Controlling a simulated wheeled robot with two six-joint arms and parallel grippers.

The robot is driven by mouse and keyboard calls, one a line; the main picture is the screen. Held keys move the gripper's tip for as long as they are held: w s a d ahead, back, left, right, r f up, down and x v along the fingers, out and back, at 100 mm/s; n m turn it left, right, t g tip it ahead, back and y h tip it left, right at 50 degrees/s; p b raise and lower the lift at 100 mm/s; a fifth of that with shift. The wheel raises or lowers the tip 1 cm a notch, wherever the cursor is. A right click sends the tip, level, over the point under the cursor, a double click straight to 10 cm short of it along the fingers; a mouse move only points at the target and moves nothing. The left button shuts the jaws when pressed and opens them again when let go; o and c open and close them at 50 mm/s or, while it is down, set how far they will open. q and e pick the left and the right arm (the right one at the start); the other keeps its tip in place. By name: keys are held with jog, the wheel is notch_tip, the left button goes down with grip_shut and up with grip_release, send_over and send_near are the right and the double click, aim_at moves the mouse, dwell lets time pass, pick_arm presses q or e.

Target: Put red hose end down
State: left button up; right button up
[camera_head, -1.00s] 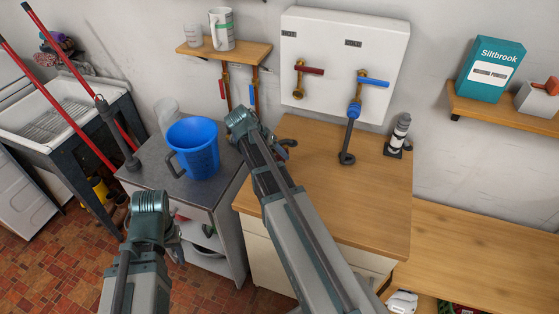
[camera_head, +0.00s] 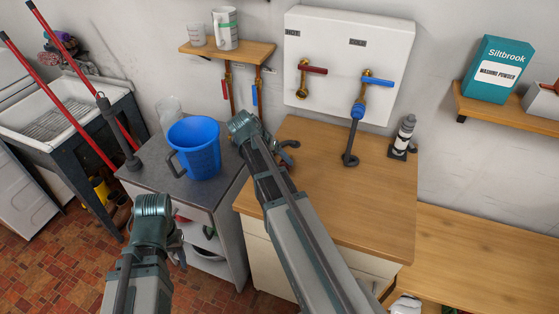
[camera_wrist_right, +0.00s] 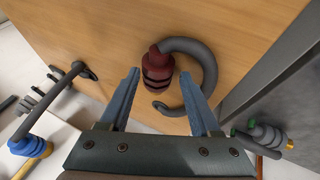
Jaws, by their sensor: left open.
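The red hose end (camera_wrist_right: 158,70), a dark red ribbed connector on a curled grey hose (camera_wrist_right: 207,62), is at the wooden counter top (camera_wrist_right: 110,35) in the right wrist view. My right gripper (camera_wrist_right: 159,73) is open, with a fingertip on each side of the red end and a visible gap at both. I cannot tell if the red end touches the wood.
A blue jug (camera_head: 194,148) stands on the grey cabinet left of my right arm. A blue-ended hose (camera_head: 354,135) hangs from the blue tap (camera_head: 376,81) to the counter. The counter's middle is clear.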

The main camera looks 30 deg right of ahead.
jog(key=shift+o, duration=0.7)
jog(key=shift+r, duration=0.2)
jog(key=p+v, duration=1.1)
jog(key=v, duration=0.1)
jog(key=shift+r, duration=0.4)
jog(key=s+a+f+n+y, duration=0.1)
jog(key=s+a+n+y, duration=0.1)
jog(key=s+a+n, duration=0.4)
jog(key=s+a+f+n+y, duration=0.2)
jog(key=s+a+n, duration=0.4)
jog(key=s+a, duration=0.5)
jog(key=a+y, duration=0.1)
jog(key=a, duration=0.5)
jog(key=shift+n, duration=0.4)
